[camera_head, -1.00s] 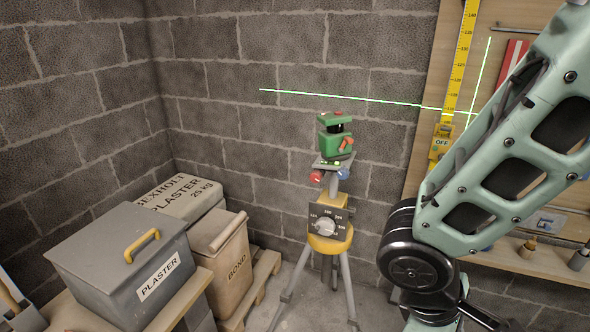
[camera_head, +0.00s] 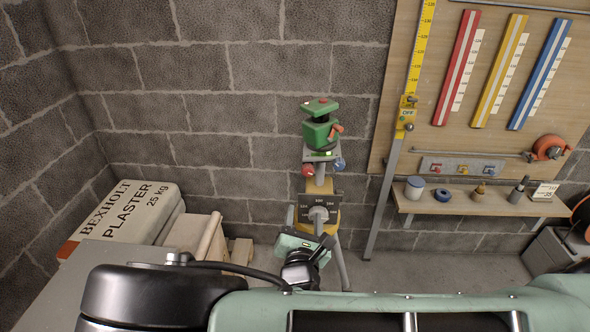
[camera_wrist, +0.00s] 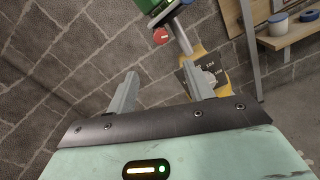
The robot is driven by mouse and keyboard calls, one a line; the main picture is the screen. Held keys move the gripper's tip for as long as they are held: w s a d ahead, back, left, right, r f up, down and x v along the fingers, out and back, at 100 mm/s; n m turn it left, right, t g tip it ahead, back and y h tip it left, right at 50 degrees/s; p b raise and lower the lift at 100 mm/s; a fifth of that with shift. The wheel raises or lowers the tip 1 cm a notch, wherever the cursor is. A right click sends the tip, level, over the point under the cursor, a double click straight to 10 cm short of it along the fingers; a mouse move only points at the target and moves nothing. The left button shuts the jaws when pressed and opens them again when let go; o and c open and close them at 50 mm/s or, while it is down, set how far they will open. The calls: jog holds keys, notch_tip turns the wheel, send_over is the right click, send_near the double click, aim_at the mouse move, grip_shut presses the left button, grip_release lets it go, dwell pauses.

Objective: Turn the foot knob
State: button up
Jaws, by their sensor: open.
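A green laser level (camera_head: 321,131) stands on a tripod by the block wall. Below its head are a red knob (camera_head: 308,170) and a blue knob (camera_head: 339,164). Lower down, a dark plate with numbers carries a grey dial knob (camera_head: 318,215) on the yellow tripod body (camera_head: 328,186). I cannot tell which is the foot knob. My gripper (camera_wrist: 157,84) is open and empty, its fingers spread toward the tripod. In the wrist view, the right finger overlaps the numbered plate (camera_wrist: 204,78), and the red knob (camera_wrist: 161,36) shows above, between the fingers.
At the right, a wooden shelf (camera_head: 490,203) holds small items below a tool board (camera_head: 480,140) with coloured rulers.

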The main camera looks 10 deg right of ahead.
aim_at(307, 173)
jog(key=p+x, duration=0.3)
jog(key=x, duration=1.4)
jog(key=shift+w+f+p, duration=0.1)
jog(key=shift+p, duration=0.3)
jog(key=c, duration=1)
